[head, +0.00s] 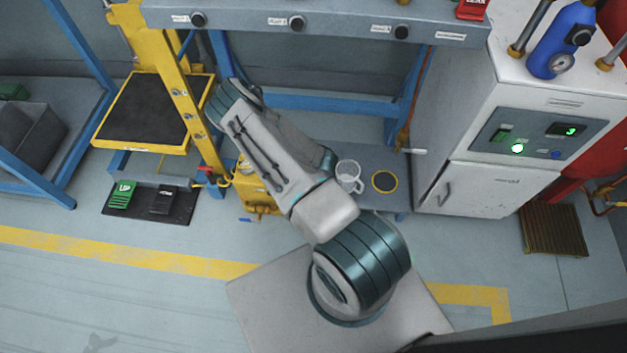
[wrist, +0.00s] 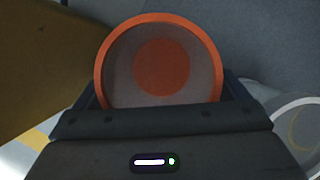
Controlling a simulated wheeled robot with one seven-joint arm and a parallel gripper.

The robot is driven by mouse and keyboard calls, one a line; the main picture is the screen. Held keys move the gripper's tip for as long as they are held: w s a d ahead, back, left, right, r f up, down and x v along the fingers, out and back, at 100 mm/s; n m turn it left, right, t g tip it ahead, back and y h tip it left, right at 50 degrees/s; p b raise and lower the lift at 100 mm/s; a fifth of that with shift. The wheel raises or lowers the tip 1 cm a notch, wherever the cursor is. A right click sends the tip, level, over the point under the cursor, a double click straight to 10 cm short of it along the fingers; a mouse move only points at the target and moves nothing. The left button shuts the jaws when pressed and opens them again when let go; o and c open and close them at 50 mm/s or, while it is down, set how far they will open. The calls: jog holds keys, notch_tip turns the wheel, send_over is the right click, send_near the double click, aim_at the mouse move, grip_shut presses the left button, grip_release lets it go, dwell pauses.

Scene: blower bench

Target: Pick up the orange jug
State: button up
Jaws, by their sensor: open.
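The orange jug (wrist: 160,65) shows in the wrist view from above as a round vessel with an orange rim and an orange disc at its bottom. It looks empty. My gripper (wrist: 160,95) is open, with dark jaws at the left and right of the jug's near part. The gripper body covers the jug's near edge. I cannot tell whether the jaws touch it. In the head view my arm hides the jug and the gripper.
A clear mug (head: 348,178) stands on the low grey shelf, with a yellow-rimmed dark disc (head: 384,181) to its right. A pale rim (wrist: 298,125) lies right of the jaws in the wrist view. A yellow unit (head: 254,190) is left; a white cabinet (head: 495,189) is right.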

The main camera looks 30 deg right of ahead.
jog(key=c, duration=1.1)
